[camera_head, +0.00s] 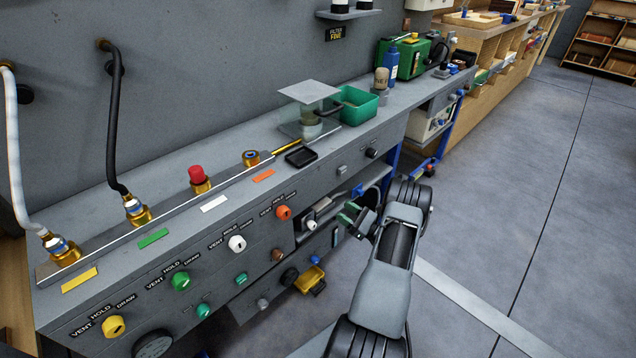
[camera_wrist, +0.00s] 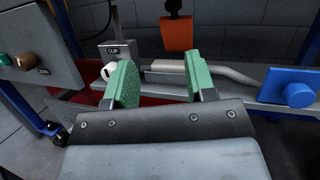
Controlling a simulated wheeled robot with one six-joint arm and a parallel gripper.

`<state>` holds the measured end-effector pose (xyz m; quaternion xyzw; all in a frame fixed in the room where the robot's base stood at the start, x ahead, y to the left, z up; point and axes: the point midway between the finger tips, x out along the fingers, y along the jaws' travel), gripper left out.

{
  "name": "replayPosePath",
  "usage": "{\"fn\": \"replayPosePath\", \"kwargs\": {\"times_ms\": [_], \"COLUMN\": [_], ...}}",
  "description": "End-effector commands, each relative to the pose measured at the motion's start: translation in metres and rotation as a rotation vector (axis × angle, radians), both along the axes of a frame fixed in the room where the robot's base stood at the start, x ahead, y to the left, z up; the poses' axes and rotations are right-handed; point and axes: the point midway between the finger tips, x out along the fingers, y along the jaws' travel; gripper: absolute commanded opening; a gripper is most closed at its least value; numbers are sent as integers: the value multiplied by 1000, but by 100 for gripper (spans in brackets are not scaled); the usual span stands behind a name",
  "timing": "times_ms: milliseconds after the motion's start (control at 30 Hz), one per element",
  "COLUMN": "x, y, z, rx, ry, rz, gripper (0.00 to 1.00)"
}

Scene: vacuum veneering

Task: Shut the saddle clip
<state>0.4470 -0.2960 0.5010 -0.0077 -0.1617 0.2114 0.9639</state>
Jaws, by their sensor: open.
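My gripper (camera_wrist: 160,64) is open, its two green-padded fingers apart with nothing held between them. In the wrist view an orange flap (camera_wrist: 177,36) with a black knob on top (camera_wrist: 173,6) stands upright behind the fingertips; it appears to be the saddle clip, raised. A grey pipe (camera_wrist: 238,76) runs behind the fingers, just below the flap. A grey plate marked CLIP (camera_wrist: 117,51) stands left of it. In the head view my gripper (camera_head: 352,214) is low, at the bench's front; the flap cannot be made out there.
A white knob (camera_wrist: 108,71) is close to the left finger. A blue block with a round knob (camera_wrist: 298,95) is at the right. A control box (camera_wrist: 30,50) is at the left. Above is the bench front with coloured knobs (camera_head: 236,243). The floor (camera_head: 480,220) at the right is clear.

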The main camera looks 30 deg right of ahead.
Motion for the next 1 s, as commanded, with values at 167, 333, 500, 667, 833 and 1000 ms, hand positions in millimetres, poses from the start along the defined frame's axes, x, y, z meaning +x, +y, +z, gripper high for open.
{"fn": "replayPosePath", "kwargs": {"times_ms": [167, 333, 500, 667, 833, 1000], "x": [8, 30, 59, 84, 104, 115], "y": [-11, -2, 10, 20, 28, 33], "z": [13, 23, 36, 47, 56, 62], "rx": [30, 31, 31, 31, 32, 31], "ry": [-67, -75, -74, -74, -73, -72], "rz": [-50, -52, -52, -52, -53, -55], "gripper": [51, 51, 51, 51, 51, 51]}}
